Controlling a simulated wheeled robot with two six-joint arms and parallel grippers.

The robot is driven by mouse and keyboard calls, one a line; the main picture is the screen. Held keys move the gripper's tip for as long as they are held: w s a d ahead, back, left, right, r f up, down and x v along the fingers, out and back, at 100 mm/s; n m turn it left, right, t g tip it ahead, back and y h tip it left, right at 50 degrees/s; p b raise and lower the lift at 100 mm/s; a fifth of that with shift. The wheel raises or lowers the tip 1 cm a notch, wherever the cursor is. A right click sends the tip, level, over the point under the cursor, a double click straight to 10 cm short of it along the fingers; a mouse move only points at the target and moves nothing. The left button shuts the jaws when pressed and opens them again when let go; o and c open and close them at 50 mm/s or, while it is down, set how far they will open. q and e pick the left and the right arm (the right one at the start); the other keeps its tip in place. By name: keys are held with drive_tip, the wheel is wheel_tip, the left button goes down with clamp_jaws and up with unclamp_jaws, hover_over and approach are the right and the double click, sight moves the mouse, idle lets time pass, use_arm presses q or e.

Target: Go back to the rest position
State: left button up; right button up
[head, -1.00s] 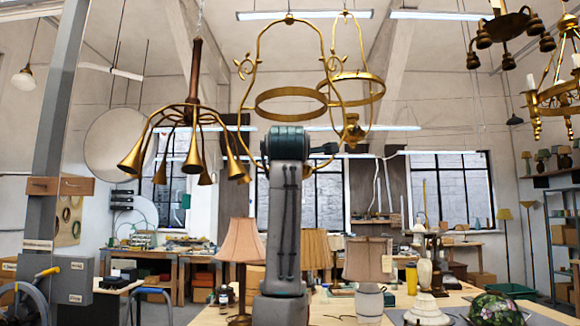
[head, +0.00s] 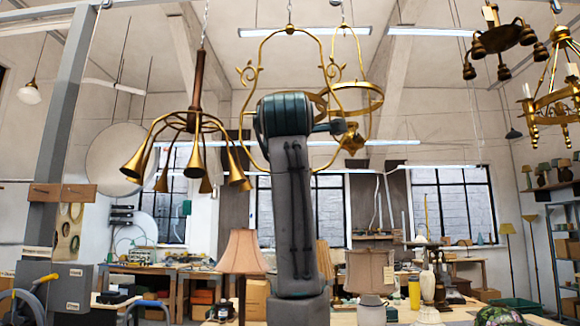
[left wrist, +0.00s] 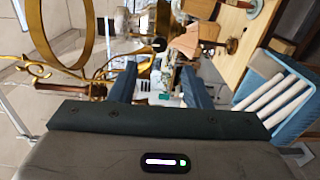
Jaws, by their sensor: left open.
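In the left wrist view, my left gripper (left wrist: 160,82) shows as two blue fingers spread apart, with nothing held between them. Beyond them are the bench and a brass lamp frame. In the head view, a grey arm of mine with a teal joint stands upright in the middle and hides part of the brass hanging frame behind it. No gripper jaws show in the head view. My right gripper is in neither view.
A brass horn chandelier (head: 195,122) hangs left of the arm; a brass ring frame (head: 365,95) hangs behind right. Shaded lamps (head: 243,252) stand on the bench below. In the wrist view, a brass ring (left wrist: 84,35) is close at upper left and a blue rack (left wrist: 290,75) at right.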

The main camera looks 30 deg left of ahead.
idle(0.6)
